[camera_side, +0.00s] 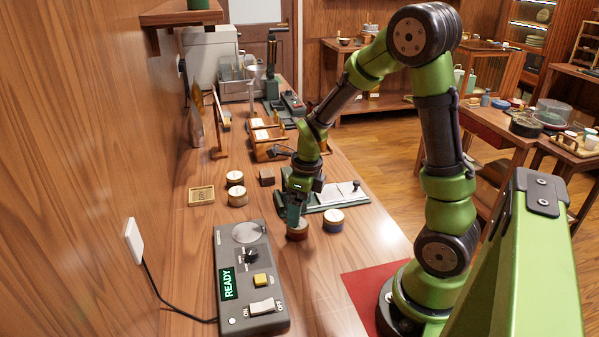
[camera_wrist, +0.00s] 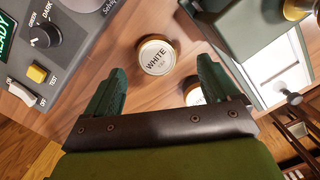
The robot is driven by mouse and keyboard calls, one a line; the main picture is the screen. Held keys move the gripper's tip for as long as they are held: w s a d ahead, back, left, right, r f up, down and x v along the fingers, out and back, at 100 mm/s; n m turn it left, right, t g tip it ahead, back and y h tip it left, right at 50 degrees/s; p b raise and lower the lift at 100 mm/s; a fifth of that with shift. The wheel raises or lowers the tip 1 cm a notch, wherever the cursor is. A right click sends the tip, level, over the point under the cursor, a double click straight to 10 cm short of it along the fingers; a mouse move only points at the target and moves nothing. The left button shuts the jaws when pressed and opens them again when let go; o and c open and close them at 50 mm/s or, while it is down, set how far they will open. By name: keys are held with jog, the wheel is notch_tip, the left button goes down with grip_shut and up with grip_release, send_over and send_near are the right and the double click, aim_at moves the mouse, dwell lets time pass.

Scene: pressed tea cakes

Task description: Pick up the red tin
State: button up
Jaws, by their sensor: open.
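The red tin (camera_side: 297,232), short and round with a reddish-brown side, stands on the wooden counter in the side view. My gripper (camera_side: 295,216) points down just above it; the fingers partly hide its top, and I cannot tell if they touch it. In the wrist view a round tin with a pale lid marked WHITE (camera_wrist: 156,55) lies ahead of the open fingers (camera_wrist: 153,88), toward the gap between them. By its place it appears to be the same tin; its side colour hardly shows. Nothing is held between the fingers.
A grey control box (camera_side: 250,280) is at left.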

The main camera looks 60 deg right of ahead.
jog(key=f, duration=0.5)
jog(key=shift+w+a+f, duration=0.25)
jog(key=shift+a+f, duration=0.05)
jog(key=shift+f, duration=0.05)
jog(key=c, duration=1.2)
